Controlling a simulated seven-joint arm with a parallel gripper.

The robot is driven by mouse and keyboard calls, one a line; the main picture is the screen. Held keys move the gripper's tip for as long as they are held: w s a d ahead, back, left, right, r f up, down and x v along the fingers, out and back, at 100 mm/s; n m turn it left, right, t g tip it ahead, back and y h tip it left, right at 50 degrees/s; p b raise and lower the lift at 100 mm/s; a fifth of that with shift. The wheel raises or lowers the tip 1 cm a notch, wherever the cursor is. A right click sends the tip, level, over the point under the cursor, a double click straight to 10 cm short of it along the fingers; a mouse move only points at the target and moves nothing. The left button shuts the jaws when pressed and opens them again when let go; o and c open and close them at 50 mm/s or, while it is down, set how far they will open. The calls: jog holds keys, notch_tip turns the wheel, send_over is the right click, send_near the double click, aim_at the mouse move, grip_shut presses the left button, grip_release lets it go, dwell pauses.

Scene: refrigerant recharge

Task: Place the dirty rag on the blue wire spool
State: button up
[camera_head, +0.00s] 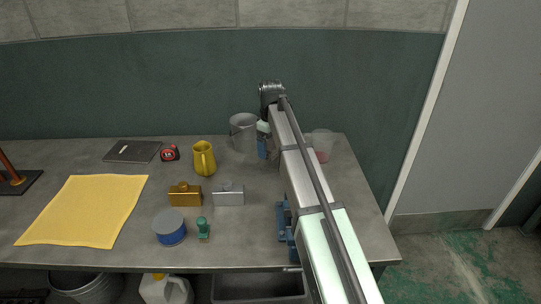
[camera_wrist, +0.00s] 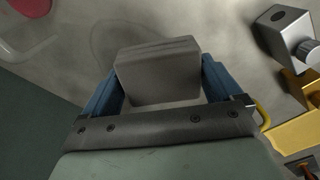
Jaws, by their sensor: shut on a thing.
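My gripper (camera_wrist: 160,75) has blue fingers closed on the two sides of a grey, block-like folded thing with layered edges, which I take for the dirty rag (camera_wrist: 158,72). In the head view my gripper (camera_head: 262,147) points down at the back of the table, right of a grey metal pitcher. What it holds is hidden there, and I cannot tell whether it touches the tabletop. The blue wire spool (camera_head: 170,229), a short round drum with a grey top, stands near the table's front edge, to the left of and in front of my gripper.
A grey pitcher (camera_head: 243,132), yellow jug (camera_head: 204,159), brass box (camera_head: 185,195), silver box (camera_head: 229,195) and small green object (camera_head: 203,228) stand around the middle. A yellow cloth (camera_head: 88,210) lies left. A clear cup (camera_head: 322,145) with pink contents stands right. A blue object (camera_head: 284,222) is partly behind my arm.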

jog(key=shift+r, duration=0.95)
jog(key=s+a+r+n, duration=0.1)
jog(key=s+a, duration=0.1)
jog(key=a, duration=0.5)
jog(key=s+a+r+n, duration=0.1)
jog(key=s+a, duration=0.2)
jog(key=a, duration=0.5)
notch_tip(320, 180, up, 4)
jog(key=n, duration=0.5)
send_over(168, 222)
jog(key=shift+w+a+f, duration=0.1)
jog(key=shift+f, duration=4.8)
jog(key=o, duration=0.7)
jog(key=shift+f, duration=0.1)
